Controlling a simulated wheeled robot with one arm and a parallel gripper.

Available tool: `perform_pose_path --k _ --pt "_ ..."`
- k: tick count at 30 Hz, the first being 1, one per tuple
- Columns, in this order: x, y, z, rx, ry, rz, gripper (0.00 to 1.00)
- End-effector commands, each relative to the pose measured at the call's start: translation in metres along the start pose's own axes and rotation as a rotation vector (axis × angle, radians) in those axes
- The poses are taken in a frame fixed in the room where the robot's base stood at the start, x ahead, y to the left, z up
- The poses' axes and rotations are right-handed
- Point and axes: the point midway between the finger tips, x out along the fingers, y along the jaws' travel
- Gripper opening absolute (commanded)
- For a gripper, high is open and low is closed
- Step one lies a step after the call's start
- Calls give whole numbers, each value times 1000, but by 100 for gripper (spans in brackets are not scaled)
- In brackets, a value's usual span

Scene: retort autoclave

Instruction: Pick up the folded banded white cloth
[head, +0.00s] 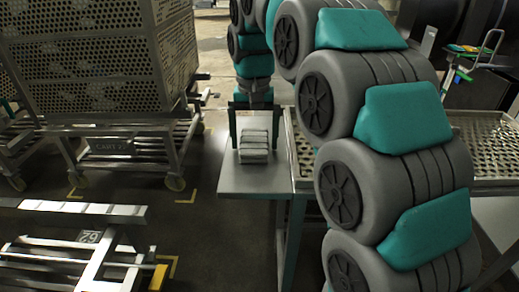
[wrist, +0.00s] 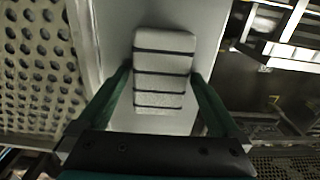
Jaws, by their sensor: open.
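The folded white cloth with dark bands (head: 254,147) lies on a small grey side table (head: 233,181) in the head view. It also shows in the wrist view (wrist: 163,68), lying flat on the pale tabletop (wrist: 112,15). My gripper (wrist: 163,82) is open, with one green finger at each long side of the cloth. In the head view my gripper (head: 252,122) stands right over the cloth, its fingers to the left and right of it. I cannot tell whether the fingers touch the cloth.
A perforated metal tray table (head: 487,150) adjoins the side table on the right, partly hidden by my arm. A perforated cage cart (head: 110,147) stands at the left. A low metal cart frame (head: 75,212) is at the front left. Open floor lies left of the side table.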

Motion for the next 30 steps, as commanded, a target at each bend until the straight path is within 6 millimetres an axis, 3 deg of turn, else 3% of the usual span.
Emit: perform_pose_path --k 5,24,30 --pt "0 0 0 0 0 0 100" --pt "0 0 0 0 -1 1 29" --pt "0 0 0 0 -1 1 26"
